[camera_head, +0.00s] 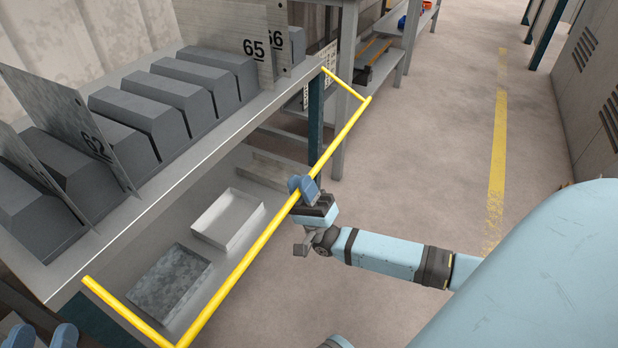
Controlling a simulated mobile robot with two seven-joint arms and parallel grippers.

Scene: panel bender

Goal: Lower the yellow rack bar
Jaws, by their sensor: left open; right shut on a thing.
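The yellow rack bar (238,270) is a long rail with a side arm at each end, running along the front of the grey shelf. It stands out from the shelf front, and its near corner is cut by the bottom edge. My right gripper (303,188) is shut on the bar's long rail, a little beyond its middle, with its blue fingertips on the rail. My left gripper (42,337) is at the bottom left corner, open and apart from the bar. Only its blue fingertips show.
The shelf (150,210) holds several grey blocks (165,95) between numbered metal plates (85,140). Two trays, one white (228,220) and one dark grey (170,283), lie below. The floor (430,130) right of the bar is clear. Grey cabinets (590,90) line the right.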

